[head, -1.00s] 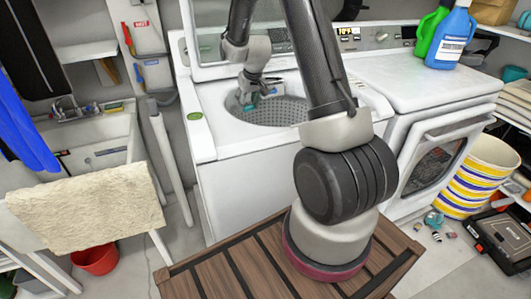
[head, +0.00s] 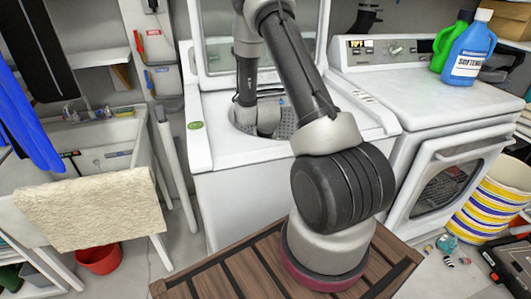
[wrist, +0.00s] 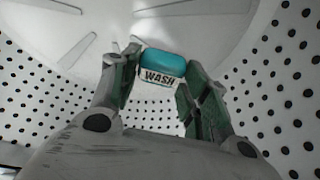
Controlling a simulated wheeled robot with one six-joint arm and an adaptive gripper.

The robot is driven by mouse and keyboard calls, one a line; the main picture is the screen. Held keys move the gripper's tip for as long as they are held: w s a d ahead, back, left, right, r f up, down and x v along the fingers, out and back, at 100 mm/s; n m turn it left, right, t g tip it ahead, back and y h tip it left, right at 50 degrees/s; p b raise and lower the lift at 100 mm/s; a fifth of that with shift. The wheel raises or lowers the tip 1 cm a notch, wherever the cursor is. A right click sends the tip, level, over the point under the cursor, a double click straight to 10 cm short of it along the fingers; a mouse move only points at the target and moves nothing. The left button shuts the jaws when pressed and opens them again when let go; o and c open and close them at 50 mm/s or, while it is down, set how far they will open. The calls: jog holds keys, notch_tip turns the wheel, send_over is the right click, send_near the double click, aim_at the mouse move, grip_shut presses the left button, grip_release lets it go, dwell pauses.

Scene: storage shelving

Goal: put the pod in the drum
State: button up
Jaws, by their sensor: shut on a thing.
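The pod (wrist: 163,64) is a small teal block with a white label reading WASH. In the wrist view it sits between the fingertips of my gripper (wrist: 160,70), which is shut on it. The drum (head: 287,122) is the perforated tub of the open-lidded washer. In the head view my arm reaches down into the drum's opening, and my arm hides the gripper and pod. In the wrist view the drum's dotted wall (wrist: 45,95) and pale ribbed floor (wrist: 85,35) surround the gripper.
The washer (head: 245,155) has a white rim around the opening and its lid (head: 215,50) stands raised behind. A dryer (head: 430,85) on the right carries green and blue bottles (head: 467,52). A sink (head: 110,140) with a beige towel (head: 90,208) is at the left.

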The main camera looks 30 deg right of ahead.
jog(key=shift+f, duration=0.2)
jog(key=shift+f, duration=0.5)
jog(key=o, duration=0.9)
jog(key=shift+s+f, duration=0.1)
jog(key=shift+s, duration=0.05)
